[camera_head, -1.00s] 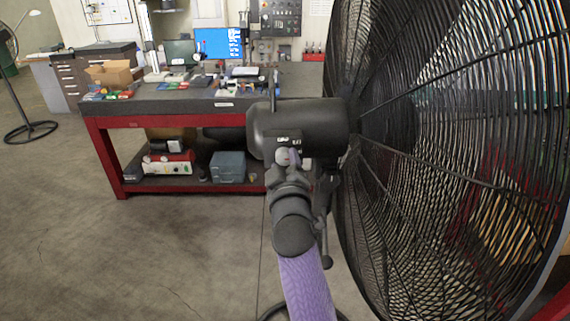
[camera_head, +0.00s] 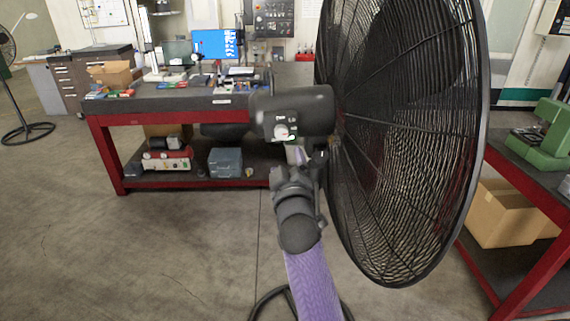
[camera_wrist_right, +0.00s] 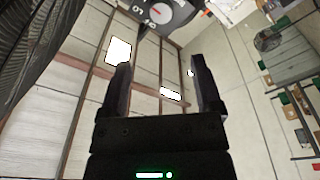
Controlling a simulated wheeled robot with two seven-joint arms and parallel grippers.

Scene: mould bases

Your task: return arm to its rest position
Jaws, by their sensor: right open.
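My right arm (camera_head: 312,285), with a purple sleeve, reaches up from the bottom of the head view. Its gripper (camera_head: 305,158) is just below the motor housing (camera_head: 295,112) of a large black fan (camera_head: 405,130). A light knob (camera_head: 282,131) is on the housing. The wrist view shows the two dark fingers (camera_wrist_right: 161,62) spread apart with nothing between them. A round dial face with a red mark (camera_wrist_right: 158,14) shows beyond the fingertips. In the head view the fingertips are partly hidden and I cannot tell whether they touch the housing. My left gripper is out of view.
The fan's guard fills the space right of my arm, and its round base (camera_head: 265,303) is on the floor. A red-framed workbench (camera_head: 165,103) with tools stands behind. Another red bench (camera_head: 530,180) with a green machine (camera_head: 542,140) is at right.

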